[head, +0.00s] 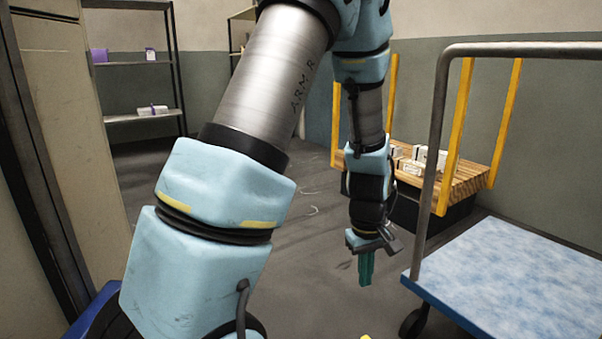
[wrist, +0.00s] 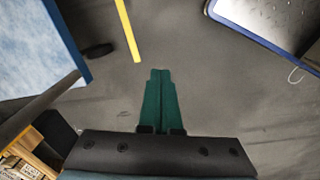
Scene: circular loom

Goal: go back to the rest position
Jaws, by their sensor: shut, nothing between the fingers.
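My gripper (head: 366,268) hangs pointing down over the grey floor in the head view, with its green fingers together. It also shows in the wrist view (wrist: 160,75), where the two green fingers lie side by side with nothing between them. My gripper is apart from the cart and the shelves. My blue and grey arm fills the middle of the head view and hides part of the room behind it.
A cart with a blue-white top (head: 520,275) and metal handle stands close at right. A wooden pallet platform (head: 478,176) with yellow posts holds several small boxes behind it. Dark shelves (head: 140,117) stand back left. A tan cabinet (head: 65,130) is near left. Floor under my gripper is clear.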

